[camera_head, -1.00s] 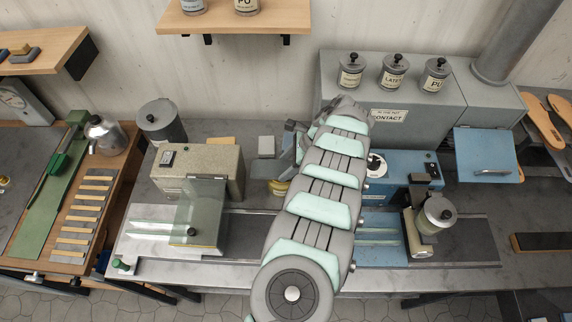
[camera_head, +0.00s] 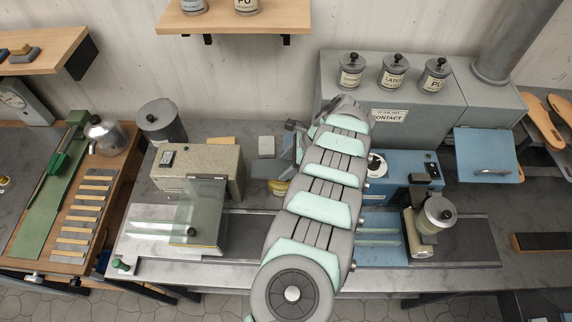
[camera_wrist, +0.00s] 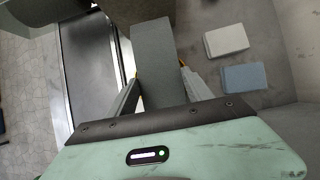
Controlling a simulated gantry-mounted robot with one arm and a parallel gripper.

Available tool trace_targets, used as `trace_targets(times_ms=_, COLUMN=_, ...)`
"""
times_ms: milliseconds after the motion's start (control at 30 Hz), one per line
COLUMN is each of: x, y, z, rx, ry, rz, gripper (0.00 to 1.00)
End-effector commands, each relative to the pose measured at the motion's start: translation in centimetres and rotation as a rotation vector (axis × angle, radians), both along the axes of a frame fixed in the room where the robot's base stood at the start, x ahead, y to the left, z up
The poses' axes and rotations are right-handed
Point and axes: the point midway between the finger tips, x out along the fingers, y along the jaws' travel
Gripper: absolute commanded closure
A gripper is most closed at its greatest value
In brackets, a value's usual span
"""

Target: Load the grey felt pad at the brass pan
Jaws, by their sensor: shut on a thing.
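In the wrist view my gripper (camera_wrist: 157,74) is shut on a long, flat grey piece, which looks like the grey felt pad (camera_wrist: 153,48). In the head view my arm covers most of the gripper and I cannot make out the pad. A small yellow, brass-like thing (camera_head: 279,187) shows beside the arm, partly hidden. I cannot tell whether it is the brass pan.
In the wrist view a white block (camera_wrist: 226,40) and a blue block (camera_wrist: 243,77) lie on the grey surface to the right. A beige machine (camera_head: 200,170) stands left of my arm, a blue machine (camera_head: 405,172) right. A grey cabinet (camera_head: 420,95) stands behind.

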Motion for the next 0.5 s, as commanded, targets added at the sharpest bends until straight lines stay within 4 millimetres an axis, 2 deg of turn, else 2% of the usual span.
trace_targets(times_ms=500, x=0.1, y=0.0, z=4.3, rx=0.000, ry=-0.002, rz=0.000, gripper=0.73)
